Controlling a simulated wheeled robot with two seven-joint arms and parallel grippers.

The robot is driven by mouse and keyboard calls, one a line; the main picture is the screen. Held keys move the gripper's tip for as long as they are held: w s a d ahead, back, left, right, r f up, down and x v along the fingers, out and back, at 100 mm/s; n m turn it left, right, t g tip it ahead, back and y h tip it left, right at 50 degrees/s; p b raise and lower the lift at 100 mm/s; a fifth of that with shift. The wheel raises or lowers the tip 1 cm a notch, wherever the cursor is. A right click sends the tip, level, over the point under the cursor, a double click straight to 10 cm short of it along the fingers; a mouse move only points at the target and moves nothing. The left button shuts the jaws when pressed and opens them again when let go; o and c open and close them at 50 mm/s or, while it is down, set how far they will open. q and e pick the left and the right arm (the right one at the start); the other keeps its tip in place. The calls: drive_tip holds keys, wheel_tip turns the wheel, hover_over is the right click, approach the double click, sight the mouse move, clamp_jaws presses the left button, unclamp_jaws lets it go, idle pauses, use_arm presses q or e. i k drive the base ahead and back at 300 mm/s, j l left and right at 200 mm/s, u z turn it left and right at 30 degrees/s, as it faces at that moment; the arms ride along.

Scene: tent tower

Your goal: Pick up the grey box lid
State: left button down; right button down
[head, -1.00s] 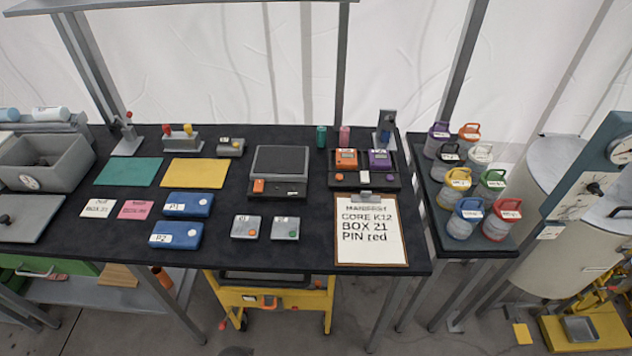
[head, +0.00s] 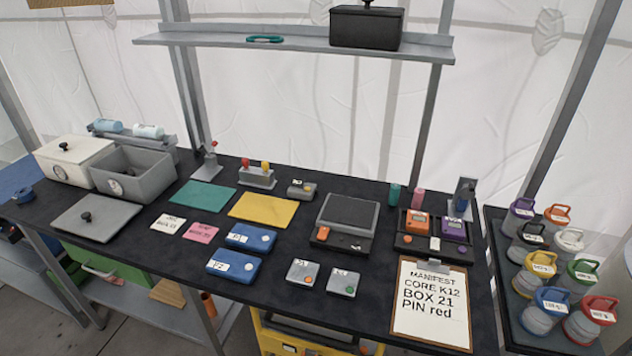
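The grey box lid (head: 97,219) lies flat on the dark table at the left, with a dark round knob (head: 87,216) on top. It is in front of the open grey box (head: 133,176), which has a round label on its front. Nothing covers the lid. Neither of my grippers shows in the head view.
A white lidded box (head: 72,160) stands left of the grey box. White and pink cards (head: 201,233), blue cases (head: 233,265) and a clipboard (head: 432,302) lie to the right. A shelf (head: 290,42) with a black box (head: 366,27) hangs above the table's back.

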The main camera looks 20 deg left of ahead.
sight(96, 217)
drive_tip(key=u, duration=1.8)
